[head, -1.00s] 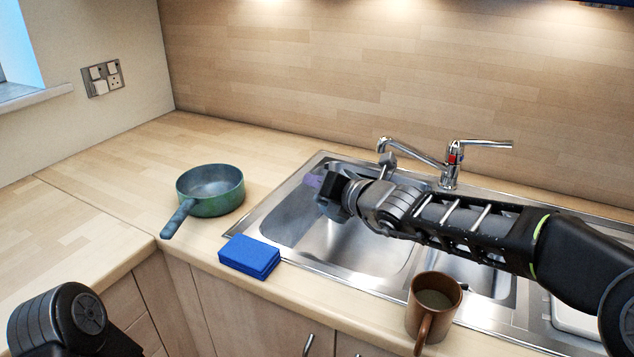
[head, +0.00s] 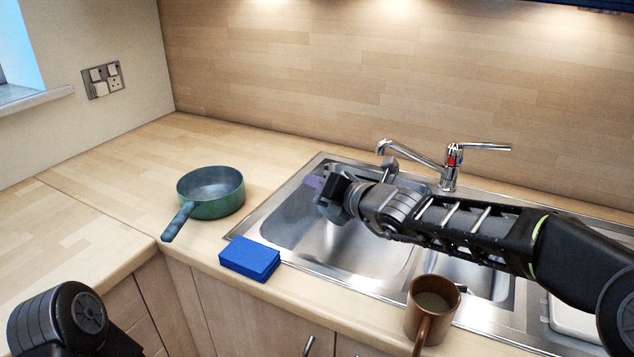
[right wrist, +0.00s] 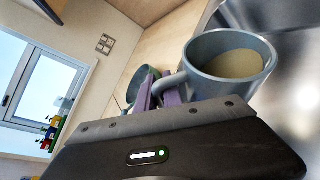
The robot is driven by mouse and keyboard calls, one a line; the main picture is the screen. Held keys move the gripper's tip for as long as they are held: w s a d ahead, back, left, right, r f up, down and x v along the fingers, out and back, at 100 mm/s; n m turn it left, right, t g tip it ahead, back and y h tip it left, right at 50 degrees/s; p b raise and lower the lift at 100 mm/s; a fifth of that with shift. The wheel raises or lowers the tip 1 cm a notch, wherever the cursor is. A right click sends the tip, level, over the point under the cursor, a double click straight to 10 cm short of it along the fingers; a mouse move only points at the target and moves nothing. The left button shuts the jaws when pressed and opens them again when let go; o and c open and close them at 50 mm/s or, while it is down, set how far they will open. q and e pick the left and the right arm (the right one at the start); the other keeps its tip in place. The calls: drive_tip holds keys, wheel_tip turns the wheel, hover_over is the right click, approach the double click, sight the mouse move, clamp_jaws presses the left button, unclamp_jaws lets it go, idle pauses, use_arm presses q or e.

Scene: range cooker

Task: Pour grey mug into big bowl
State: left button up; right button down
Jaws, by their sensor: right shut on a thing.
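My right gripper (head: 318,184) is over the left part of the sink, with its arm reaching in from the right. In the right wrist view its purple fingers (right wrist: 163,97) are shut on the handle of the grey mug (right wrist: 183,88). The mug holds a tan-brown content and looks tilted in that view. I cannot make out a big bowl in either view. My left gripper is out of view; only part of that arm shows at lower left.
A green saucepan (head: 212,205) stands on the counter left of the sink (head: 300,237). A blue sponge-like block (head: 249,259) lies by the sink's front left corner. A brown mug (head: 432,318) with content stands at the front edge. The tap (head: 450,168) rises behind the sink.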

drive_tip(key=shift+r+p, duration=0.3)
drive_tip(key=shift+p, duration=0.15)
drive_tip(key=shift+d+r+m+y+p, duration=0.2)
drive_tip(key=shift+m+y+p, duration=0.2)
drive_tip(key=shift+m+p, duration=0.15)
idle(0.8)
drive_tip(key=shift+w+d+r+m+p, duration=0.15)
drive_tip(key=shift+m+p, duration=0.1)
drive_tip(key=shift+p, duration=0.2)
drive_tip(key=shift+d+r+m+y+p, duration=0.15)
drive_tip(key=shift+m+y+p, duration=0.2)
drive_tip(key=shift+p, duration=0.2)
idle(1.0)
drive_tip(key=shift+w+d+r+m+t+y+p, duration=0.1)
drive_tip(key=shift+d+r+m+t+y+p, duration=0.1)
drive_tip(key=shift+d+m+t+y+p, duration=0.4)
idle(1.3)
drive_tip(key=shift+d+m+p, duration=0.3)
drive_tip(key=shift+m+p, duration=0.25)
drive_tip(key=shift+p, duration=0.2)
idle(1.0)
drive_tip(key=shift+w+d, duration=0.1)
drive_tip(key=shift+d, duration=0.1)
idle(0.4)
